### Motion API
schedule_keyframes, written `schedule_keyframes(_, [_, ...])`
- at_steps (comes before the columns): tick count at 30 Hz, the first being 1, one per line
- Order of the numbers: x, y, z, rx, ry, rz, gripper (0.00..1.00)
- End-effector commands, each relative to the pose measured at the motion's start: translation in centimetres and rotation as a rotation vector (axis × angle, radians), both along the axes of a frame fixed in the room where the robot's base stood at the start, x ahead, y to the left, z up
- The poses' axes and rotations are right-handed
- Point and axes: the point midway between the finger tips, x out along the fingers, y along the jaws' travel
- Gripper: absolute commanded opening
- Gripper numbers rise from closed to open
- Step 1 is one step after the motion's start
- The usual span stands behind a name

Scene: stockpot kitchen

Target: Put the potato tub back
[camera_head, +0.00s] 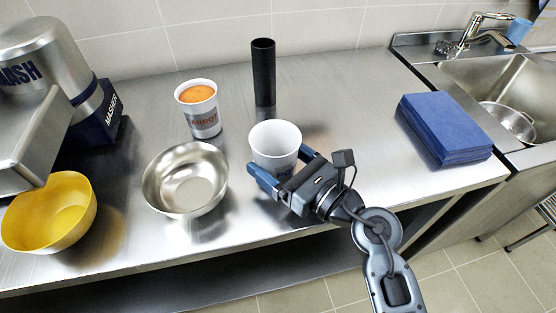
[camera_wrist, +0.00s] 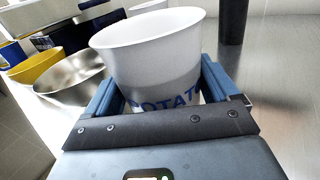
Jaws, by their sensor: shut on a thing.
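The potato tub (camera_head: 275,140) is a white cup-shaped tub with blue lettering, near the front middle of the steel counter. In the wrist view the tub (camera_wrist: 150,62) stands between my fingers, and part of the word POTATO shows. Its inside looks white and empty as far as I can see. My gripper (camera_head: 280,172) is shut on the tub, one blue finger on each side. In the wrist view my gripper (camera_wrist: 160,100) hides the tub's base, so I cannot tell whether it touches the counter. The tub looks about upright.
A carrot tub (camera_head: 203,122) with orange contents stands behind left. A steel bowl (camera_head: 186,180) is close left, a yellow bowl (camera_head: 50,215) and masher (camera_head: 70,80) farther left. A black cylinder (camera_head: 263,75) stands behind. Blue cloths (camera_head: 445,128) and a sink (camera_head: 490,85) are right.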

Motion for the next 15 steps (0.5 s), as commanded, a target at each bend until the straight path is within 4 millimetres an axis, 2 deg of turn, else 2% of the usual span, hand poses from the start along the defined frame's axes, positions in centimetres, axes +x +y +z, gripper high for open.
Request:
schedule_keyframes(12, [-0.01,-0.02,-0.57,0.0,0.0,0.0,0.38])
schedule_keyframes(13, [-0.01,-0.02,-0.58,0.0,0.0,0.0,0.89])
schedule_keyframes(15, [-0.01,-0.02,-0.49,0.0,0.0,0.0,0.95])
